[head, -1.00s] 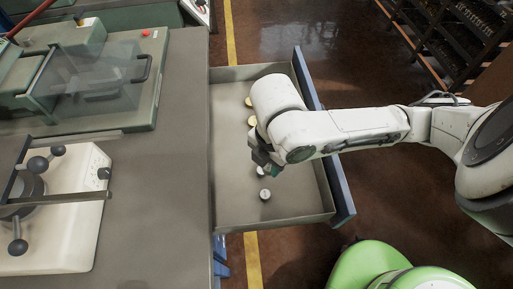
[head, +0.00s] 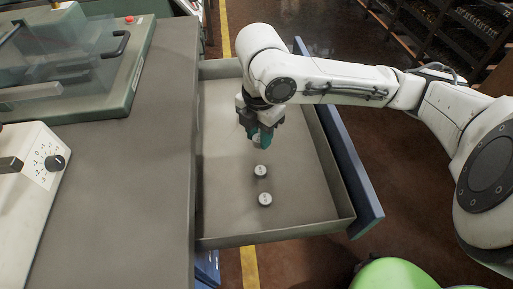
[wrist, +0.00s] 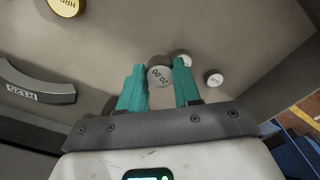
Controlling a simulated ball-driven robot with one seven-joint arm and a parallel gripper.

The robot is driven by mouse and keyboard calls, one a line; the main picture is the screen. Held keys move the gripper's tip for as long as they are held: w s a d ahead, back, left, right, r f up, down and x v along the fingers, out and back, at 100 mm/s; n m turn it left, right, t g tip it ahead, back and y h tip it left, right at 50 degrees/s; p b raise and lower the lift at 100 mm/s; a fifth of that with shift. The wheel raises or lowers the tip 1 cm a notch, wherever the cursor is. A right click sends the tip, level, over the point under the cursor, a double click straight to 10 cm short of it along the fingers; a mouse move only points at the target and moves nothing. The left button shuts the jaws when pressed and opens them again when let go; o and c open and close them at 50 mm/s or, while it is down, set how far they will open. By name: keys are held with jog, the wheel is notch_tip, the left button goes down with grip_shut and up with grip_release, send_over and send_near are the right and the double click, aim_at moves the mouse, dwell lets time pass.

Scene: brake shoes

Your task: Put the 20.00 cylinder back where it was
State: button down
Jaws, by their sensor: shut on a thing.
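The 20.00 cylinder (wrist: 160,76) is a short silver-grey piece with its number on top. In the wrist view it sits between the teal fingertips of my gripper (wrist: 159,80), which is shut on it. In the head view my gripper (head: 260,138) points down inside the open drawer (head: 218,190), and the held cylinder is mostly hidden by the fingers. Two more silver cylinders (head: 261,171) stand on the drawer floor in front of it. They also show in the wrist view, one just beyond the right finger (wrist: 182,57) and one further right (wrist: 213,78).
In the wrist view, a gold cylinder (wrist: 66,6) lies at the top left and a dark curved block (wrist: 36,92) at the left. A grey worktop (head: 125,165) with machines borders the drawer's left side.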

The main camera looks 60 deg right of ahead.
aim_at(256, 150)
jog(key=f, duration=0.1)
jog(key=w+d+f, duration=0.1)
jog(key=d+f, duration=0.1)
jog(key=shift+w+b, duration=0.35)
jog(key=shift+w+d+f+b, duration=0.1)
jog(key=shift+f+b, duration=0.25)
jog(key=shift+f, duration=0.6)
jog(key=shift+w+d+f+b, duration=0.1)
jog(key=shift+f+b, duration=0.2)
jog(key=shift+f, duration=0.6)
jog(key=shift+f, duration=0.15)
jog(key=c, duration=0.8)
grip_release()
notch_tip(256, 150, up, 12)
jog(key=p, duration=0.4)
jog(key=shift+r, duration=0.2)
